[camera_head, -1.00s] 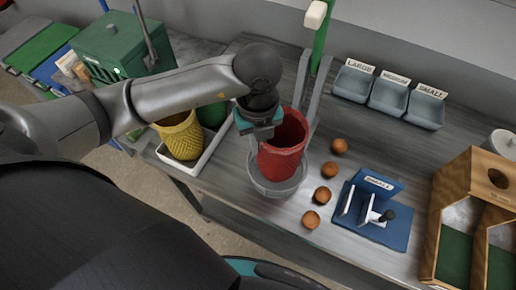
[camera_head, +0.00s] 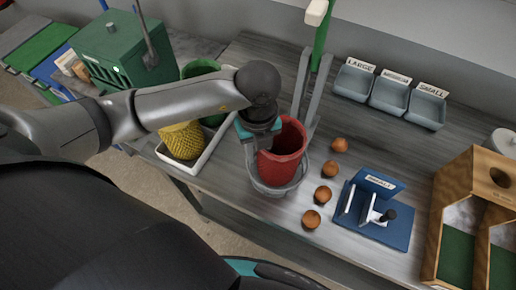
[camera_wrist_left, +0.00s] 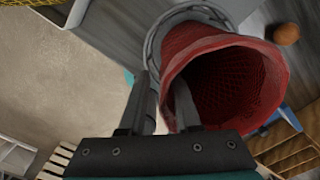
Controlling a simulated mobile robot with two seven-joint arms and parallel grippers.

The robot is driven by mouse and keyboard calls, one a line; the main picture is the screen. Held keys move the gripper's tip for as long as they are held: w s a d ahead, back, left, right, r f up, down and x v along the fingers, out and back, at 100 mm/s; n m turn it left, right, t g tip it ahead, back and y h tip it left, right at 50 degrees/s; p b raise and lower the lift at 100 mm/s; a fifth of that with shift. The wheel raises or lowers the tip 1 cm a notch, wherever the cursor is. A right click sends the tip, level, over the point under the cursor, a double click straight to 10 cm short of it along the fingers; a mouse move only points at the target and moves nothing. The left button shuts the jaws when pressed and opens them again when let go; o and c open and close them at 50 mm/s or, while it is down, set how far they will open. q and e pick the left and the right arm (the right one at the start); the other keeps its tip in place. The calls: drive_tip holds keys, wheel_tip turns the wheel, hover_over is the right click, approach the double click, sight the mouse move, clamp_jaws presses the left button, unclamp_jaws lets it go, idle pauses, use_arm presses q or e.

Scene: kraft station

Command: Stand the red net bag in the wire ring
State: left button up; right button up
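The red net bag (camera_head: 284,160) is upright, mouth up, with its lower part inside the round grey wire ring (camera_head: 262,188) on the bench. In the left wrist view the bag (camera_wrist_left: 215,45) shows its open mouth, and part of the ring (camera_wrist_left: 160,35) curves past its far side. My left gripper (camera_head: 262,148) is at the bag's left rim. In the wrist view its fingers (camera_wrist_left: 166,95) straddle the bag's wall, one inside the mouth and one outside, and look shut on it. The bag's base is hidden. My right gripper is not in view.
Several brown onion-like balls (camera_head: 324,194) lie right of the ring. A blue sizing stand (camera_head: 395,232), a wooden box (camera_head: 446,215) and grey bins (camera_head: 389,94) are farther right. A yellow net bag (camera_head: 182,140) sits in a white tray (camera_head: 201,162) at left. A grey-green post (camera_head: 318,55) rises behind.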

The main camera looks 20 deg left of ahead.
use_arm(q)
drive_tip(key=shift+r+p, duration=0.45)
drive_tip(key=shift+r, duration=0.05)
wheel_tip(320, 180, up, 12)
drive_tip(key=shift+f, duration=0.15)
idle(0.6)
